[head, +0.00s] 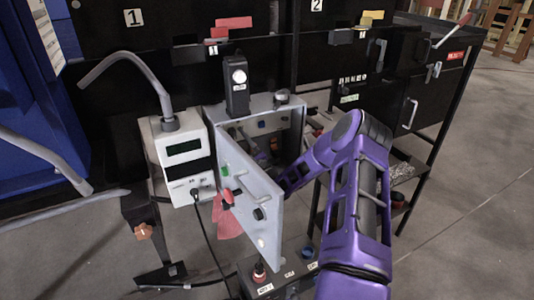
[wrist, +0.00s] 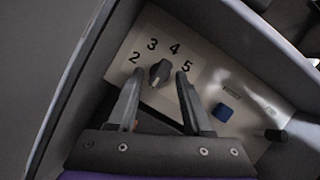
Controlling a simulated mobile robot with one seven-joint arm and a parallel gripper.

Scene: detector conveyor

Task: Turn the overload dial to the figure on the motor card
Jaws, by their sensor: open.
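The overload dial (wrist: 159,73) is a dark grey knob on a light plate (wrist: 203,72) printed 2, 3, 4 and 5. Its exact setting is hard to read. My gripper (wrist: 158,84) is open, one finger on each side of the dial; I cannot tell if either finger touches it. In the head view my purple arm reaches into an open grey box (head: 290,112), where its door (head: 247,190) hides the gripper. I cannot identify the motor card; a printed sheet (head: 46,36) at top left is too small to read.
In the wrist view a blue button (wrist: 222,112) and a dark knob (wrist: 275,135) sit right of the dial, and the box walls are close. The open door stands left of my arm. A white display unit (head: 183,155) stands left of the box.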

